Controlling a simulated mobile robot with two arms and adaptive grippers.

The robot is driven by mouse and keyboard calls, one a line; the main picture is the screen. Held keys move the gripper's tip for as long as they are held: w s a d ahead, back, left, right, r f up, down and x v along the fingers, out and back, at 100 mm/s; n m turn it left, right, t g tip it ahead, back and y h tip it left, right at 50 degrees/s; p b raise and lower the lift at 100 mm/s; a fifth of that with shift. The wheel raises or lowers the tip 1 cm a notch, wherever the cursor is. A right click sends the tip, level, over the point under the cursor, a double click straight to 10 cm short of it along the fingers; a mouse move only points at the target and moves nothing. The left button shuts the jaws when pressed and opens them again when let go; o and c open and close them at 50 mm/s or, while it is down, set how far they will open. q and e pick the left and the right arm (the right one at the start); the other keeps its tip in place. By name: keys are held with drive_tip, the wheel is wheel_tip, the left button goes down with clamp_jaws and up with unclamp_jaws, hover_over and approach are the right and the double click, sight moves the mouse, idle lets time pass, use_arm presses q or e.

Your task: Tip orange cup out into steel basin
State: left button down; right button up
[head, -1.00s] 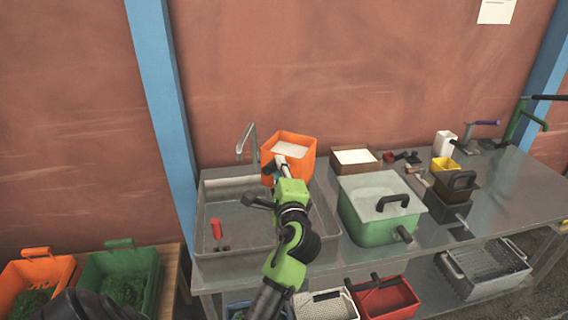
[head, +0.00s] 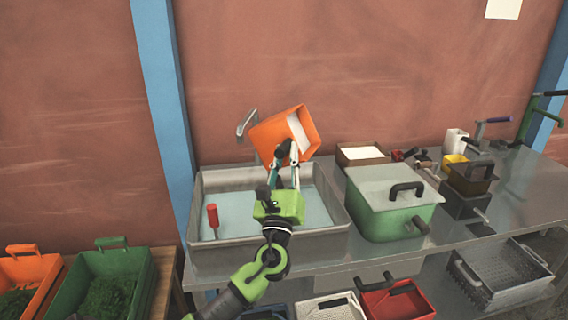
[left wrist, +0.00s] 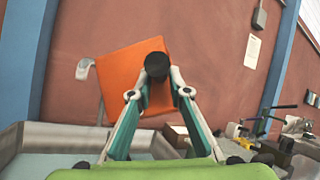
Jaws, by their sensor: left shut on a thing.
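The orange cup (head: 272,140) is a square-sided box, held up over the back of the steel basin (head: 210,250) and strongly tilted, its mouth turned toward the right. White contents (head: 298,132) show inside its mouth. My left gripper (head: 284,160) is shut on the cup's black handle; in the left wrist view the fingers (left wrist: 157,82) close on that handle (left wrist: 157,62), with the orange cup (left wrist: 125,75) behind it. The basin's floor looks pale blue and smooth; a falling stream cannot be made out. My right gripper is not in view.
A tap (head: 246,122) stands close to the cup's left. A red-handled tool (head: 213,218) stands in the basin. A lidded green box (head: 390,215) is right of the basin, with a brown box (head: 358,155) behind it. Green and orange bins are at lower left.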

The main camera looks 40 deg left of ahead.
use_arm(q)
drive_tip(key=f+m+t+h+b, duration=0.1)
drive_tip(key=m+h+b, duration=0.1)
drive_tip(key=m, duration=0.1)
drive_tip(key=d+f+m+t+h+b, duration=0.1)
drive_tip(key=m+h+b, duration=0.1)
drive_tip(key=m, duration=0.2)
drive_tip(key=d+f+m+t+h+b, duration=0.1)
drive_tip(key=m+h, duration=0.1)
drive_tip(key=m, duration=0.1)
drive_tip(key=shift+w+f+m+t+h+b, duration=0.25)
drive_tip(key=shift+f+m+t+h+b, duration=0.05)
drive_tip(key=shift+f+t+b, duration=0.1)
drive_tip(key=shift+r, duration=0.1)
idle(0.5)
